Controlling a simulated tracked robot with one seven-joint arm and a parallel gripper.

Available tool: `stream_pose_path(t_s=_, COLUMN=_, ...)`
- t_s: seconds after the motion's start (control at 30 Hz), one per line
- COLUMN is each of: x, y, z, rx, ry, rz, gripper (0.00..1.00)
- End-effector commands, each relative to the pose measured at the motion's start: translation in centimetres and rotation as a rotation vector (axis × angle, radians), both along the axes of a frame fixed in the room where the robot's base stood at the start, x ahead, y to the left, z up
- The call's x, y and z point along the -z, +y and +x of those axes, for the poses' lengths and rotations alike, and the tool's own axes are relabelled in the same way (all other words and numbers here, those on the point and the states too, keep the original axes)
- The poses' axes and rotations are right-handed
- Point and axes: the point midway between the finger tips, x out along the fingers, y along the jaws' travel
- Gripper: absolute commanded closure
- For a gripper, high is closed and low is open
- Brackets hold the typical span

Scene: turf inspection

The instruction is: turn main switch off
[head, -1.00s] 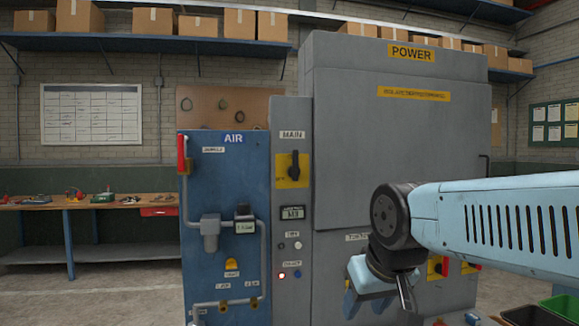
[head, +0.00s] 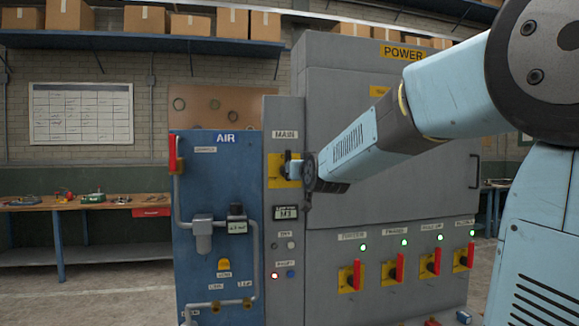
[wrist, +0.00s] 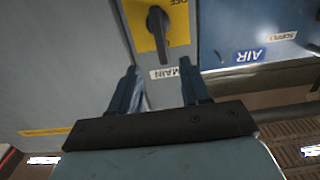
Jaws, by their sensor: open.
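The main switch is a black rotary knob (wrist: 158,28) on a yellow plate (wrist: 172,12), under the white MAIN label (head: 285,135) on the grey panel. In the wrist view it is upside down at the top, with the knob's long side roughly in line with the panel's height. In the head view my gripper (head: 293,168) is in front of the plate's right side and partly hides the knob. In the wrist view my open fingers (wrist: 159,72) show no object between them. The knob appears beyond the tips, roughly between their lines; contact cannot be told.
The blue AIR panel (head: 218,260) with pipes and a red handle (head: 173,153) stands at left. The grey POWER cabinet (head: 340,70) is at right, with several red handles (head: 356,274) below green lights. A workbench (head: 85,204) stands at far left.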

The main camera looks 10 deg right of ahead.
Motion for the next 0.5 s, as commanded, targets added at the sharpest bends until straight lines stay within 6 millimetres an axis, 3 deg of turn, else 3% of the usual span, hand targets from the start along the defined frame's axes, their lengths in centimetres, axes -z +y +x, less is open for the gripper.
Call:
stream_pose_path(t_s=0.17, x=0.0, y=0.1, z=1.5, rx=-0.001, ry=-0.004, rz=-0.001, gripper=0.53)
stream_pose_path(t_s=0.5, x=0.0, y=0.1, z=6.4, rx=-0.001, ry=-0.002, rz=-0.003, gripper=0.53)
